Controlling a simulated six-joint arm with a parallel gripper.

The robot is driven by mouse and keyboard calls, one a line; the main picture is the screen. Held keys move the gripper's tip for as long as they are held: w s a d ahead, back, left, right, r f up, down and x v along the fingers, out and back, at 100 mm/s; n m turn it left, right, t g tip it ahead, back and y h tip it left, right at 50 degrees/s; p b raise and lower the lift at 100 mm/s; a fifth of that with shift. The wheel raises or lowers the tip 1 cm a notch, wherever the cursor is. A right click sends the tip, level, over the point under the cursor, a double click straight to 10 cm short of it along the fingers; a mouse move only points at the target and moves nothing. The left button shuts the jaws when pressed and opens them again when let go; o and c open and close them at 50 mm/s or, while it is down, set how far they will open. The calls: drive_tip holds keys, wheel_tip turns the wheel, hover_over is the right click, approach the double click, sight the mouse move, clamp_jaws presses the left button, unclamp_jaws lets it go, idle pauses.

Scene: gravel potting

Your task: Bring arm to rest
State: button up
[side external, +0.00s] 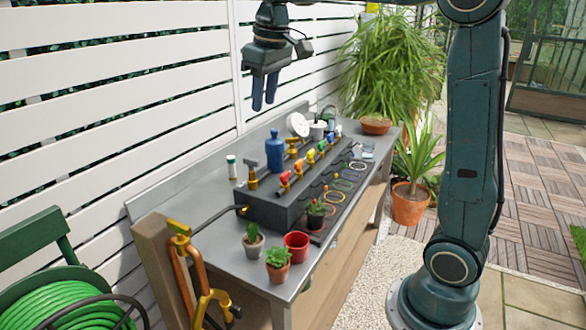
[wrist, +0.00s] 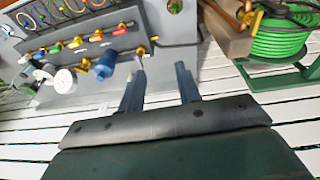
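My gripper (side external: 264,104) hangs high above the back of the metal bench (side external: 190,200), in front of the white fence, with its fingers pointing down. In the wrist view its two fingers (wrist: 159,76) stand apart with nothing between them. The gripper touches nothing on the bench. A red pot (side external: 296,247) stands on the near end of the bench beside small potted plants (side external: 278,263). The inside of the red pot is too small to make out.
A dark valve box (side external: 270,208) with coloured handles fills the bench's middle. A blue bottle (side external: 275,155) stands behind it, also in the wrist view (wrist: 105,67). A green hose reel (side external: 65,300) is at lower left. A large leafy plant (side external: 385,70) stands at the far end.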

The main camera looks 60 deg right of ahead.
drive_tip(key=s+a+f+t, duration=0.1)
drive_tip(key=s+a+f, duration=0.1)
drive_tip(key=s, duration=0.5)
drive_tip(key=s+a+f+t, duration=0.1)
drive_tip(key=s+a+f, duration=0.2)
drive_tip(key=s, duration=0.5)
drive_tip(key=s+a+f+t, duration=0.1)
drive_tip(key=s+a+f, duration=0.2)
drive_tip(key=s, duration=0.5)
drive_tip(key=shift+f, duration=0.55)
